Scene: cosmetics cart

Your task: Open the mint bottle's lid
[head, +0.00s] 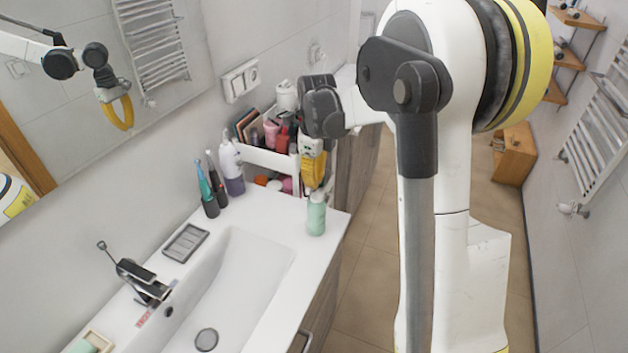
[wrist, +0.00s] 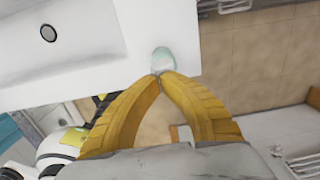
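The mint bottle (head: 317,218) stands upright on the white counter near its front right corner, beside the sink. Its pale top (wrist: 163,58) shows in the wrist view just beyond my fingertips. My gripper (head: 314,188), with yellow fingers, points down right at the top of the bottle. In the wrist view the two fingertips (wrist: 159,76) come together at the near edge of the bottle's top, with nothing clearly between them. I cannot tell whether they touch the lid. The lid is partly hidden by the fingers in the head view, and its state cannot be made out.
A white cart (head: 272,160) with several cosmetics stands behind the bottle. A purple-and-white bottle (head: 232,168) and toothbrushes in a dark cup (head: 211,207) stand at the back left. The sink (head: 235,285) is left of the mint bottle, and the counter's edge is close on its right.

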